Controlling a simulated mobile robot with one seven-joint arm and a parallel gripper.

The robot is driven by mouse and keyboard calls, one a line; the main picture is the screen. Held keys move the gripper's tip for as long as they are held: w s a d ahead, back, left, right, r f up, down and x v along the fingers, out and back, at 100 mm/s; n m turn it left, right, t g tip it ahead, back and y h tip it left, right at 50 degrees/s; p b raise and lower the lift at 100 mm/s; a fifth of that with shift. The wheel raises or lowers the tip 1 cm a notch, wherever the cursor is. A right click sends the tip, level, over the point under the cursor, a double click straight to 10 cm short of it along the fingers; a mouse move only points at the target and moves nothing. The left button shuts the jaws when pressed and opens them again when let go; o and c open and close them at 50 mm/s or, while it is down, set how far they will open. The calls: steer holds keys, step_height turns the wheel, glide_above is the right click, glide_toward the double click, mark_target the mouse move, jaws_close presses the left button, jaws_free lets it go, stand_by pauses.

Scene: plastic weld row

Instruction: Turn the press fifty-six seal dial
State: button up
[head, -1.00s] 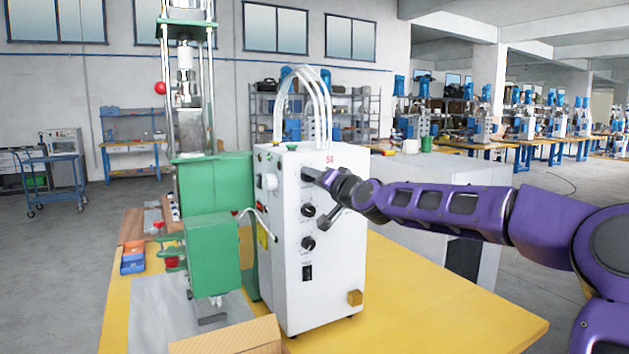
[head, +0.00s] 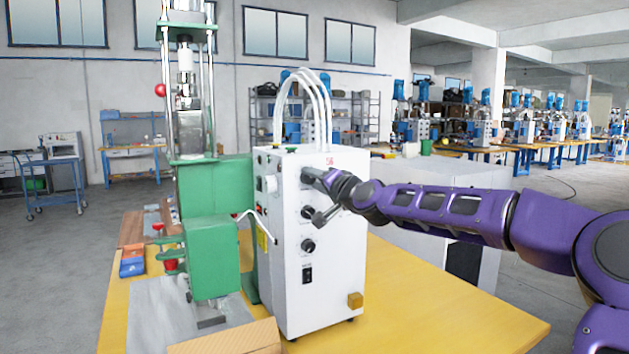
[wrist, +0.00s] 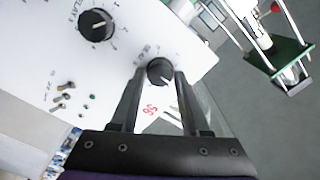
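The press's white control box (head: 330,260) stands on the yellow bench, with a small red number that reads 56 in the wrist view (wrist: 150,110). My gripper (head: 312,176) is at the top dial on its front panel, mostly hiding that dial in the head view. In the wrist view, the black seal dial (wrist: 160,72) sits between the two fingertips of my gripper (wrist: 160,78). The fingers are apart, one on each side of the dial, with a narrow gap showing at each side. I cannot tell whether a fingertip touches it.
The green press (head: 212,250) stands left of the box. A cardboard box (head: 230,338) lies in front.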

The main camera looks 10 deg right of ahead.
steer(key=shift+o, duration=1.4)
steer(key=v, duration=1.7)
steer(key=shift+s+p, duration=0.2)
steer(key=shift+p, duration=0.15)
